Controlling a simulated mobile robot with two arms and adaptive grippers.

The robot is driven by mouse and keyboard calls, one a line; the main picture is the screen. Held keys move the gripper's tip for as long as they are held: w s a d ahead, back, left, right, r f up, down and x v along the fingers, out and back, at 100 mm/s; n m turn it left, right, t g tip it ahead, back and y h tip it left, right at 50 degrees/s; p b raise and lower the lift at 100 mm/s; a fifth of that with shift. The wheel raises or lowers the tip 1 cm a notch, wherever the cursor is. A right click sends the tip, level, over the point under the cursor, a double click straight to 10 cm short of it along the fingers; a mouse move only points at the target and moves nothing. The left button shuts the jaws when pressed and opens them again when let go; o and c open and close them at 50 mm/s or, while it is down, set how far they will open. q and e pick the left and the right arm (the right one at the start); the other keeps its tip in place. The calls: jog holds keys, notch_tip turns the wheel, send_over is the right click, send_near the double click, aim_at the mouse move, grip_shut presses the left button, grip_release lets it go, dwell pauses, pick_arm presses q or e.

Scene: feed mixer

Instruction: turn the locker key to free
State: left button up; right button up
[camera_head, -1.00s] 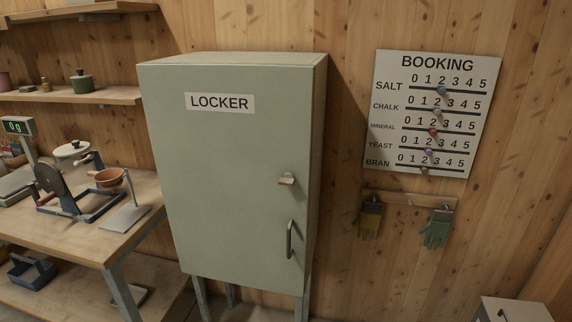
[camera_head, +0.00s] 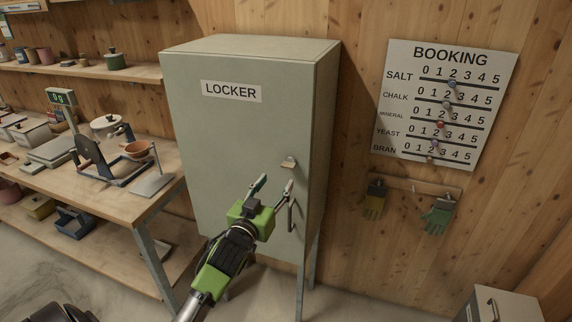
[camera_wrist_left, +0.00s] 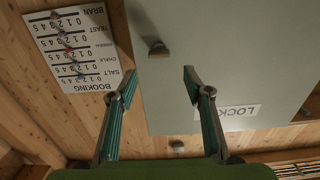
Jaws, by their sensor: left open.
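The grey-green locker (camera_head: 225,135) stands shut against the wood wall in the head view. Its key (camera_head: 289,162), a small tan and metal piece, sits on the right side of the door. The door handle (camera_head: 290,214) is below it, partly behind my gripper. My left gripper (camera_head: 274,186) is in front of the door, below and left of the key, open and empty. In the left wrist view, which is upside down, the key (camera_wrist_left: 158,49) shows beyond the spread fingers (camera_wrist_left: 157,82), apart from them. My right gripper is not in view.
A bench (camera_head: 110,205) with a scale and a hand-cranked device stands left of the locker. A booking board (camera_head: 447,105) and two gloves (camera_head: 438,216) hang on the wall at right. A grey box (camera_head: 500,305) stands at lower right. The floor before the locker is clear.

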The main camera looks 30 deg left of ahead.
aim_at(287, 167)
pick_arm(q)
jog(key=p+x, duration=0.2)
jog(key=x, duration=0.6)
jog(key=shift+w+d, duration=0.1)
jog(key=shift+w, duration=0.55)
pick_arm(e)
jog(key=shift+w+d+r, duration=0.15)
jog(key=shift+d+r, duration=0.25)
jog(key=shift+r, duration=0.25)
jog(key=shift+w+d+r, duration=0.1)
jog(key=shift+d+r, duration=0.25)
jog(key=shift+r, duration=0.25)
pick_arm(q)
jog(key=c, duration=1.1)
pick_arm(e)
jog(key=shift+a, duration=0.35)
